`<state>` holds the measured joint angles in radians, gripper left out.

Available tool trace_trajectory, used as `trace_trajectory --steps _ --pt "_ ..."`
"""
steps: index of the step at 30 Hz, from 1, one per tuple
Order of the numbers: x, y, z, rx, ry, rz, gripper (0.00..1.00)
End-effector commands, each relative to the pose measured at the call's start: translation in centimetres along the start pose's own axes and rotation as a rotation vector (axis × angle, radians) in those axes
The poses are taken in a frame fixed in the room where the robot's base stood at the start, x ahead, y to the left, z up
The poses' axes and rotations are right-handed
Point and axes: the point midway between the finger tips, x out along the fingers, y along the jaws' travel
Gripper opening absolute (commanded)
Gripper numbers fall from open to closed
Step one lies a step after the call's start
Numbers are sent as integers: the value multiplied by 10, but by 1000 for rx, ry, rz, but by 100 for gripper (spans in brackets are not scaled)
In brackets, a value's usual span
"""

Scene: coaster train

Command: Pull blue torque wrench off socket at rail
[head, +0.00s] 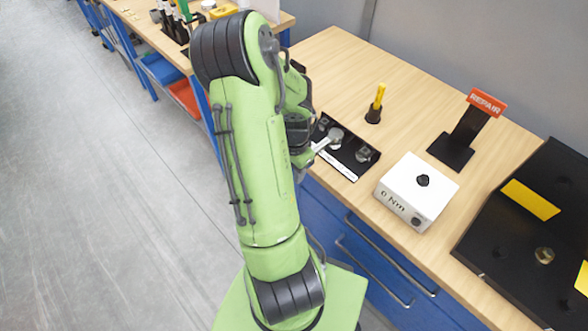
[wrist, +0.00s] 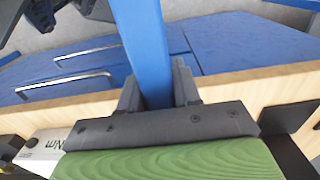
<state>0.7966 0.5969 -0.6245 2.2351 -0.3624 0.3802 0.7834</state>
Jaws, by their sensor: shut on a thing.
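The blue torque wrench (wrist: 146,40) is between the fingers of my gripper (wrist: 157,95) in the wrist view, and the gripper is shut on its blue shaft. In the head view my green arm hides the gripper and most of the wrench. A silver end piece, likely the wrench head (head: 326,139), shows just right of the arm, over the black socket rail (head: 338,165). The rail lies on the bench near its front edge and carries metal sockets (head: 363,154). I cannot tell whether the wrench head is still seated on a socket.
A white box marked "0 Nm" (head: 417,190) stands right of the rail. Behind are a yellow-handled tool (head: 379,97) in a black holder and a REPAIR sign (head: 486,102). A black board (head: 500,240) lies at right. Blue drawers with handles (head: 375,258) are below the bench edge.

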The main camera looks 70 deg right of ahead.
Motion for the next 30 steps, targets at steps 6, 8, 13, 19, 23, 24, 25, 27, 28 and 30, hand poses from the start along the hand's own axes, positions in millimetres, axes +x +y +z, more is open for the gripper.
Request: trace_trajectory --steps 6,8,13,19,23,24,25,27,28,30 --pt "6 -1 -1 1 3 -2 0" --pt "8 -1 -1 1 3 -2 0" --pt "13 -1 -1 1 3 -2 0" --pt "19 -1 -1 1 3 -2 0" --pt "23 -1 -1 1 3 -2 0" --pt "23 -1 -1 1 3 -2 0" --pt "23 -1 -1 1 3 -2 0" --pt "23 -1 -1 1 3 -2 0" --pt "23 -1 -1 1 3 -2 0" --pt "22 -1 -1 1 3 -2 0"
